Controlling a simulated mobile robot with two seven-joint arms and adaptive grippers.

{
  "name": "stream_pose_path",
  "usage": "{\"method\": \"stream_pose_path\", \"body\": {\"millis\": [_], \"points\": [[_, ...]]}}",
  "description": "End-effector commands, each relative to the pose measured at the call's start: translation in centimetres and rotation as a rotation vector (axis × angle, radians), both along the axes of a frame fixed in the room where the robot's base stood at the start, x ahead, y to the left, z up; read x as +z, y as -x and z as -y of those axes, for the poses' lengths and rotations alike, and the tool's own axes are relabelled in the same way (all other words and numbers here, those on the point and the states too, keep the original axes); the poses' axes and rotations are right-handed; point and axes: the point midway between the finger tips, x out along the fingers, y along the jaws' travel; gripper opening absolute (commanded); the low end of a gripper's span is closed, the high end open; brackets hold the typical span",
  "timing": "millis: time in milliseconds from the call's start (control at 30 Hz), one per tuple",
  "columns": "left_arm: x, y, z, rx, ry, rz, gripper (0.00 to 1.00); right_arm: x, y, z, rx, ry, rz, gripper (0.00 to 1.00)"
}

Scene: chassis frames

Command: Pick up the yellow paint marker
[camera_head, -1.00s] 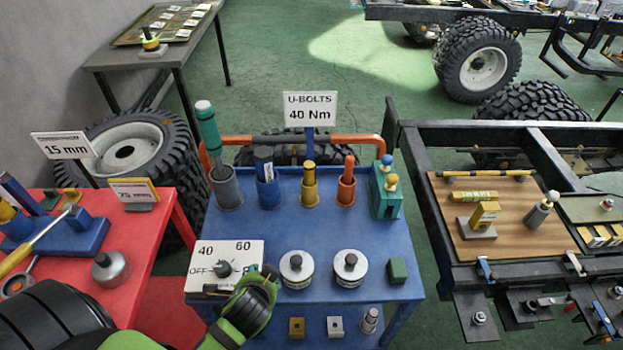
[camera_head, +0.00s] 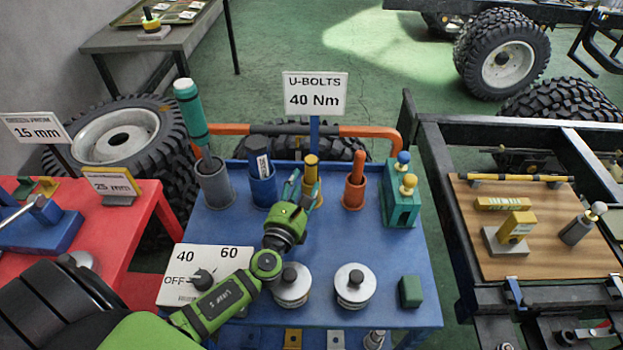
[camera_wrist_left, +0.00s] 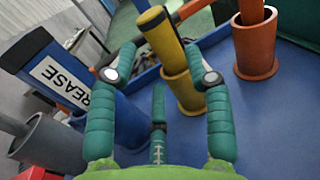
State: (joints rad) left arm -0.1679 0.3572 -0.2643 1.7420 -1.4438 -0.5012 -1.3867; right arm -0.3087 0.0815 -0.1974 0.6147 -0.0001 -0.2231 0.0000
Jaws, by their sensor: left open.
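The yellow paint marker (camera_head: 311,161) stands upright in a yellow cup (camera_head: 319,199) in the back row of the blue table. In the left wrist view the marker (camera_wrist_left: 157,35) leans in its cup (camera_wrist_left: 184,90). My left gripper (camera_head: 303,184) is open, just in front of the marker and its cup. In the left wrist view the open fingers (camera_wrist_left: 160,76) are on either side of the line to the marker, with nothing between their pads that I can see gripped. The gripper partly hides the cup in the head view. My right gripper is not in view.
A blue grease tube (camera_head: 259,163) in a blue cup stands left of the marker. An orange marker (camera_head: 357,165) in an orange cup (camera_head: 354,195) stands right. An orange rail (camera_head: 230,129) and a U-bolts sign (camera_head: 315,93) are behind. Two round knobbed weights (camera_head: 354,291) stand in front.

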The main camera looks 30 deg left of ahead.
Motion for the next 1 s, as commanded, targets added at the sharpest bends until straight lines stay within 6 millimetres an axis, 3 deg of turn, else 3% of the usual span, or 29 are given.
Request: {"method": "stream_pose_path", "body": {"millis": [133, 400, 700, 733, 800, 833, 1000], "points": [[0.6, -1.7, -0.3, 0.001, 0.003, 0.003, 0.51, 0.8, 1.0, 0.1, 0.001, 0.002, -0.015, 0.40], [0.8, -5.4, -1.1, 0.001, 0.004, 0.001, 0.51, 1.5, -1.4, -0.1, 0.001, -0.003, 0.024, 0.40], [0.7, -5.9, -1.2, 0.002, 0.006, 0.000, 0.51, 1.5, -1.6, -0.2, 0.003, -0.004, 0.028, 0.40], [0.7, -5.9, -1.2, 0.002, 0.006, 0.000, 0.43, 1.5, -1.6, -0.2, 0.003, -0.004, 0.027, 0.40], [0.7, -5.9, -1.2, 0.002, 0.006, 0.000, 0.15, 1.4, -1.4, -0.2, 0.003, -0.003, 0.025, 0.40], [0.7, -5.8, -1.2, 0.002, 0.006, 0.000, 0.10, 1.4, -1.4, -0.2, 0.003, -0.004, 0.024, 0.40], [0.7, -5.9, -1.2, 0.002, 0.006, 0.001, 0.09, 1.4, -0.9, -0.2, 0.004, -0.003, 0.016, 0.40]]}}
